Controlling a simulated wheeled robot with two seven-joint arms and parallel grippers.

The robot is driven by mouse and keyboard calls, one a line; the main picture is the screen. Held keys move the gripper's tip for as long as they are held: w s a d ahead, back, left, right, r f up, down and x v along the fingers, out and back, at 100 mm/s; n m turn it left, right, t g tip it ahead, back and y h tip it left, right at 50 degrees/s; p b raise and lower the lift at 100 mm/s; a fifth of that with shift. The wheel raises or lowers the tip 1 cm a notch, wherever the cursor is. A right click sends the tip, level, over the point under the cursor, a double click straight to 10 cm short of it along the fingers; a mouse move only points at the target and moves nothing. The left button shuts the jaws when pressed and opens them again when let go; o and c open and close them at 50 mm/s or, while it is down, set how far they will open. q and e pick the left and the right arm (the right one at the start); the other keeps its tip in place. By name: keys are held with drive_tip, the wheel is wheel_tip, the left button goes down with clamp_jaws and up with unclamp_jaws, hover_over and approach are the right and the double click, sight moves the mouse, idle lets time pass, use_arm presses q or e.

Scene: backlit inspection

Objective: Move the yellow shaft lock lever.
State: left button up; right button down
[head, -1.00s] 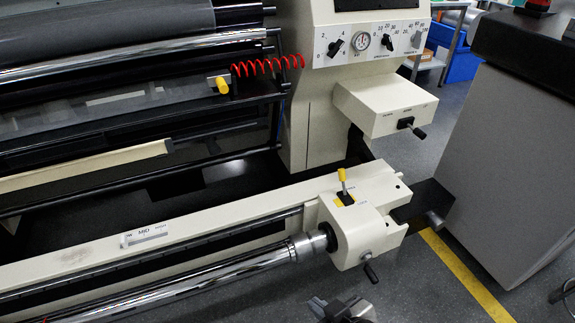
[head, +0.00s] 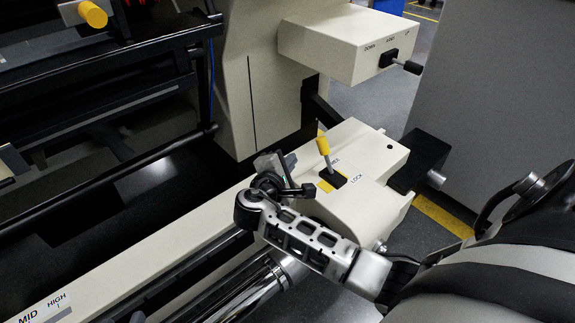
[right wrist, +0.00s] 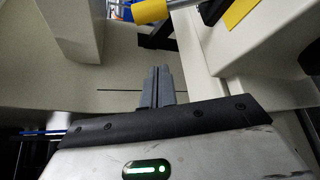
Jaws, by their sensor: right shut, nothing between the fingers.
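The shaft lock lever has a yellow handle (head: 323,143) on a thin metal stem. It rises, tilted slightly left, from a black slot plate on the cream end housing (head: 362,205), beside the word LOCK. In the right wrist view the yellow handle (right wrist: 152,11) shows at the top edge, beyond the fingertips. My right gripper (head: 288,160) is left of the lever, apart from it. Its two grey fingers (right wrist: 158,88) are shut together with nothing between them. My left gripper is out of view.
A cream control box (head: 335,45) with a black-knobbed lever overhangs behind the housing. A large grey cabinet (head: 480,95) stands at the right. A chrome shaft (head: 240,298) runs below my right arm. Black rails and a yellow knob (head: 92,14) are at the upper left.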

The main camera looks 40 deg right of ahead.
sight(326, 156)
drive_tip(key=b+x, duration=0.2)
drive_tip(key=x, duration=0.5)
drive_tip(key=shift+d+f, duration=0.1)
drive_tip(key=shift+f, duration=0.1)
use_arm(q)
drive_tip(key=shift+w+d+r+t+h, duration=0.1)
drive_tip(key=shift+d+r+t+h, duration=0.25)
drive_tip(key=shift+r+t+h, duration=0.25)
use_arm(e)
drive_tip(key=shift+s+d+r, duration=0.25)
drive_tip(key=shift+s+r, duration=0.3)
drive_tip(key=shift+s, duration=0.25)
drive_tip(key=shift+s+d+r, duration=0.25)
drive_tip(key=shift+s+r, duration=0.35)
drive_tip(key=shift+s, duration=0.25)
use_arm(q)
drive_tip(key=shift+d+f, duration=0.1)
use_arm(e)
drive_tip(key=shift+a, duration=0.1)
